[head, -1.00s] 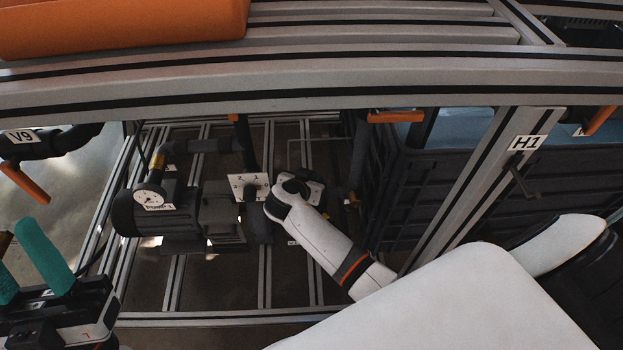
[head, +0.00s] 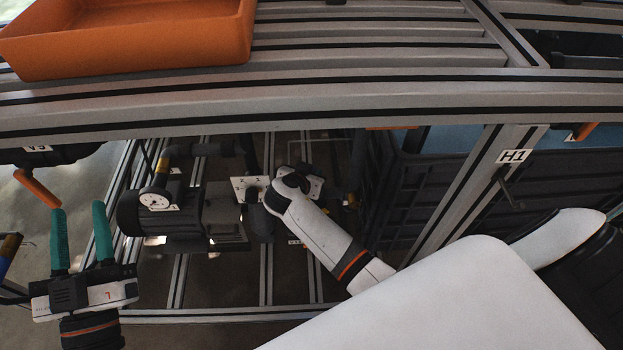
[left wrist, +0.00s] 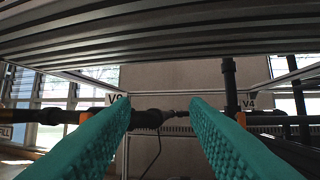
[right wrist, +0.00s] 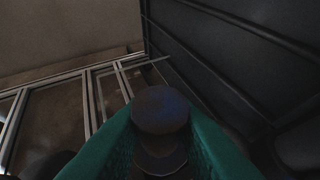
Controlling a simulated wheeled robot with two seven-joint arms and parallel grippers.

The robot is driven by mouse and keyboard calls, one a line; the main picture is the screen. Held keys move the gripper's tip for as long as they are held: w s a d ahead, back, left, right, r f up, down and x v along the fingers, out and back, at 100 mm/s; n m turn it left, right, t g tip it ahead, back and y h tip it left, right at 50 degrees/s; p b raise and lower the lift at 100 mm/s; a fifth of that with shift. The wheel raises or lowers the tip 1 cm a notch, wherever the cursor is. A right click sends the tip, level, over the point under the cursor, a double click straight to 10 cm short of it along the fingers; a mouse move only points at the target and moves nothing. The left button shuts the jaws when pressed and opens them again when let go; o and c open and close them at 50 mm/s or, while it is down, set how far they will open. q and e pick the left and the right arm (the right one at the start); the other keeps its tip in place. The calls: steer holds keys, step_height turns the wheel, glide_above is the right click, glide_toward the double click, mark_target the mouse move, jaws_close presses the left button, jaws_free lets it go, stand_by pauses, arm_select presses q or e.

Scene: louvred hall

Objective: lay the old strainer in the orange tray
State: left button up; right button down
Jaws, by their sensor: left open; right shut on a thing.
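The orange tray (head: 130,62) sits on the top of the metal frame at the upper left of the head view, and its visible floor is empty. My right gripper (right wrist: 160,135) is shut on a dark, round, capped part (right wrist: 160,108), which looks like the old strainer. In the head view my right arm reaches into the bay under the frame top, and its fingers are hidden there. I cannot tell whether the part is free of its seat. My left gripper (head: 82,240) is open and empty at the lower left, well below the tray.
A pump with a gauge (head: 165,210) stands in the bay, left of my right arm. A dark crate (head: 430,190) and the post marked H1 (head: 480,205) stand to the right. The frame's front beam (head: 300,105) lies between the bay and the tray.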

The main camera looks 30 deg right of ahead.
step_height(320, 180, up, 2)
steer(key=shift+r+p, duration=0.1)
steer(key=shift+p, duration=0.75)
arm_select(q)
step_height(320, 180, down, 12)
steer(key=s+a+g+y+p, duration=0.1)
steer(key=a+g+y+p, duration=0.15)
steer(key=g, duration=0.65)
arm_select(e)
step_height(320, 180, up, 2)
steer(key=shift+b, duration=0.35)
steer(key=shift+r+p, duration=0.75)
steer(key=shift+r, duration=0.1)
step_height(320, 180, up, 2)
steer(key=shift+r+p, duration=0.2)
steer(key=shift+p, duration=0.85)
arm_select(q)
steer(key=s+a+f+g+y, duration=0.1)
steer(key=s+a+f+g, duration=0.1)
steer(key=s, duration=0.4)
steer(key=s+a+f+g+y, duration=0.2)
steer(key=s+f+g, duration=0.3)
steer(key=s+g, duration=0.2)
steer(key=shift+a+n, duration=0.2)
steer(key=shift+n, duration=0.2)
arm_select(e)
steer(key=shift+r, duration=0.1)
steer(key=shift+r, duration=0.1)
